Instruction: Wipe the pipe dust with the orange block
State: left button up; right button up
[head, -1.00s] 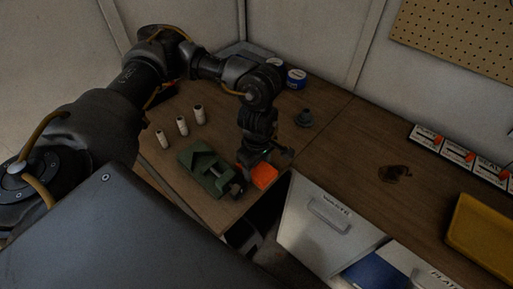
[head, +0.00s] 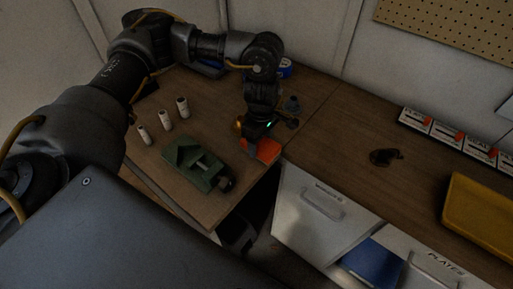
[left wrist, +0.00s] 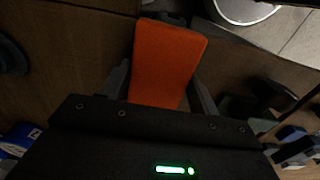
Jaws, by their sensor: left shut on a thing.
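My left gripper (head: 261,140) is shut on the orange block (head: 267,151), just to the right of the green vise (head: 196,165). In the left wrist view the orange block (left wrist: 166,62) sits between the two fingers (left wrist: 162,92) and sticks out beyond them. The block is near the bench's front edge; I cannot tell whether it touches the bench. A dark brown pipe-like piece (head: 386,157) lies on the right bench, well apart from the block. I cannot make out dust on it. My right gripper is out of view.
A grey fitting (head: 292,104) and a blue tin (head: 286,70) are behind the gripper. A yellow tray (head: 484,213) and white boxes (head: 447,133) are at the right. A drawer (head: 320,207) is below the bench.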

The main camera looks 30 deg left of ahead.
pick_arm(q)
jog(key=shift+w, duration=0.2)
jog(key=shift+r, duration=0.1)
jog(key=shift+r+p, duration=2.4)
jog(key=shift+r, duration=0.55)
jog(key=shift+r+p, duration=1.25)
jog(key=shift+r, duration=0.35)
jog(key=shift+f, duration=0.1)
